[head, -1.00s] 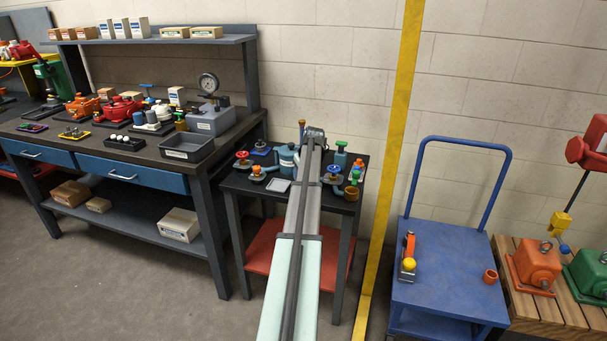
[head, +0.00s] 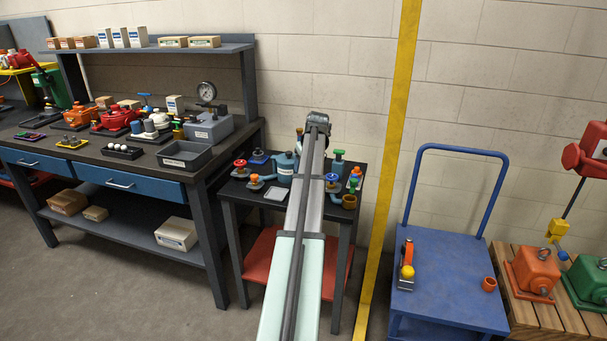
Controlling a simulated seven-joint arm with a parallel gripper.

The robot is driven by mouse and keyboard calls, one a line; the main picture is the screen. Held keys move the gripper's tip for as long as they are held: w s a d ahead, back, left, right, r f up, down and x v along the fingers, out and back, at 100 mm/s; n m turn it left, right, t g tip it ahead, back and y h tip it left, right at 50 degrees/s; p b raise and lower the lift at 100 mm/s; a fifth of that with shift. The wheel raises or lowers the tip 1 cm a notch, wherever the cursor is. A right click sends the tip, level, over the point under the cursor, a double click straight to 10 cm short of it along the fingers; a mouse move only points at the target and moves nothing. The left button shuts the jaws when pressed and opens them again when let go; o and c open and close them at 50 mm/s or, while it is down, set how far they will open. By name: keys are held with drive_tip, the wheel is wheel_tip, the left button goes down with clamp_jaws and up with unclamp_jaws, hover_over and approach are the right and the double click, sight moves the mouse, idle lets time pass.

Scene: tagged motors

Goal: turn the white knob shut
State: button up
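I cannot make out a white knob for certain in the head view; the arm covers the middle of the small dark table (head: 232,191). Valve-like parts with coloured knobs stand on that table: a red knob (head: 240,163) and an orange knob (head: 254,178) left of my arm, and a green knob (head: 339,153) and a blue knob (head: 331,177) right of it. A blue-grey vessel (head: 284,165) stands close to the arm's left side. My arm reaches over the table, its far end above the back edge. My gripper is hidden behind the arm.
A workbench (head: 160,165) with motors, a gauge (head: 206,91) and a grey bin (head: 186,155) stands at left. A blue cart (head: 447,290) stands further right, with open floor in front of the table.

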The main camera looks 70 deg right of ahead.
drive_tip(key=shift+v, duration=1.75)
